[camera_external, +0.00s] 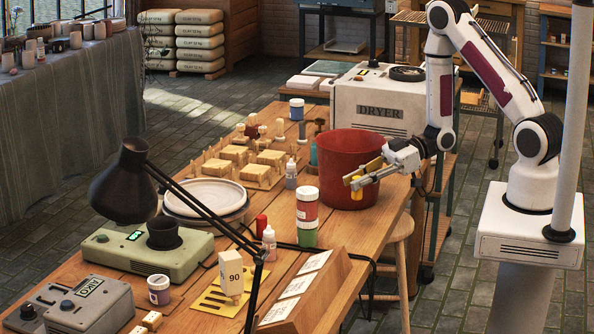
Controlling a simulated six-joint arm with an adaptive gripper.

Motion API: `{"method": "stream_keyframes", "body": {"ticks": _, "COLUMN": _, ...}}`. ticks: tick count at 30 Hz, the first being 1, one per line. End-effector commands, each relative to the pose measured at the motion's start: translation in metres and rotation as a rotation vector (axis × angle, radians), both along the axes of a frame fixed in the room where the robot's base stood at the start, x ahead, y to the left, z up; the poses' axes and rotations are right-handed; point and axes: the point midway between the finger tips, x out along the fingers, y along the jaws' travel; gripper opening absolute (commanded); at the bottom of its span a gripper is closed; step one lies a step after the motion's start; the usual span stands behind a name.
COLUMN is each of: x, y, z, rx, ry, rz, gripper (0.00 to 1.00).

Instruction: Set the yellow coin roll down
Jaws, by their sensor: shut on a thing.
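My gripper (366,180) is at the right part of the table, in front of the red bucket as seen in the external view. It is shut on a small yellow coin roll (357,184). The roll is held above the table top, and part of it is hidden by the fingers. Whether the roll is over the bucket's opening or in front of its wall is hard to tell; it shows against the wall.
The red bucket (337,155) stands close behind my gripper. A stack of coloured jars (307,215), a lamp (130,185), a plate on a wheel (205,197) and a card rack (310,290) crowd the table. The dryer (372,100) stands behind.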

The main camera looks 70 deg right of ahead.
Motion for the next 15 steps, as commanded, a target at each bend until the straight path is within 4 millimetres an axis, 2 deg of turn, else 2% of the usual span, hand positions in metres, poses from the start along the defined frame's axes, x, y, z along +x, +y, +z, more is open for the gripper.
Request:
{"method": "stream_keyframes", "body": {"ticks": 6, "x": 0.000, "y": 0.000, "z": 0.016, "rx": -0.001, "ry": -0.001, "rz": 0.000, "gripper": 0.00}}
{"method": "stream_keyframes", "body": {"ticks": 15, "x": 0.000, "y": 0.000, "z": 0.022, "rx": 0.000, "ry": 0.000, "rz": 0.000, "gripper": 0.00}}
